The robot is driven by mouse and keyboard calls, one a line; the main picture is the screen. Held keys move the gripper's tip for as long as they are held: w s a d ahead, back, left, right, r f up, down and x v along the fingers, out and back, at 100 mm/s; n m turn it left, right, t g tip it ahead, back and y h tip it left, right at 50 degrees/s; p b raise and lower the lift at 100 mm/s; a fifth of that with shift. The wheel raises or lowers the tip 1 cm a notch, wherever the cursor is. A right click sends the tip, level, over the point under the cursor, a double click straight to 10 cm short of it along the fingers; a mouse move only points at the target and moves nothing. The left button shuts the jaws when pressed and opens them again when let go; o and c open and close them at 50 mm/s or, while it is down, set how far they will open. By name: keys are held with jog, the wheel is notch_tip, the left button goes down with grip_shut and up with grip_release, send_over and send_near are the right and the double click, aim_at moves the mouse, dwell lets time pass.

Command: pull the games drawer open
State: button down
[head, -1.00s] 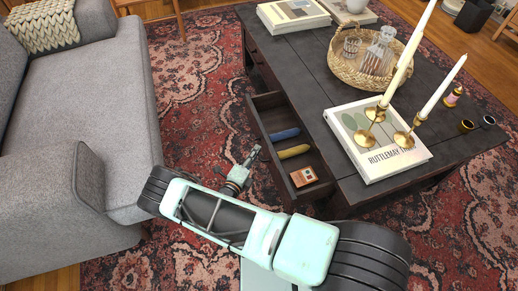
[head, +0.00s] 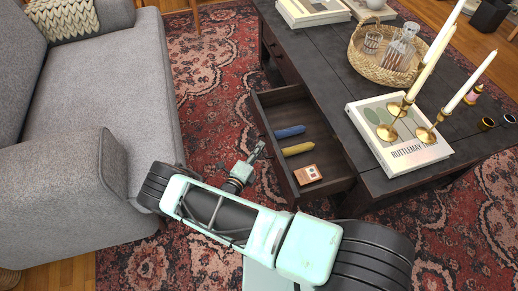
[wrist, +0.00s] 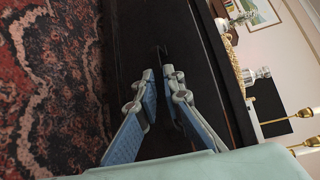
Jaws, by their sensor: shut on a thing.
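The games drawer (head: 276,152) is a dark wooden drawer standing out from the left side of the coffee table. It holds a blue item (head: 290,131), a yellow item (head: 298,148) and a small card box (head: 308,174). My gripper (head: 258,150) is at the outside of the drawer front, near its middle. In the wrist view, my gripper's blue-grey fingers (wrist: 159,75) close around a small dark handle (wrist: 161,54) on the dark drawer front (wrist: 130,35). The exact grip on the handle is hard to make out.
The coffee table (head: 345,150) bears a book (head: 385,150), brass candlesticks (head: 428,134) and a wicker tray (head: 358,62) with glassware. A grey sofa (head: 110,90) stands at the left. Patterned rug (head: 215,75) lies clear between sofa and table.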

jog(key=c, duration=2)
grip_release()
jog(key=shift+c, duration=0.2)
jog(key=v, duration=1.2)
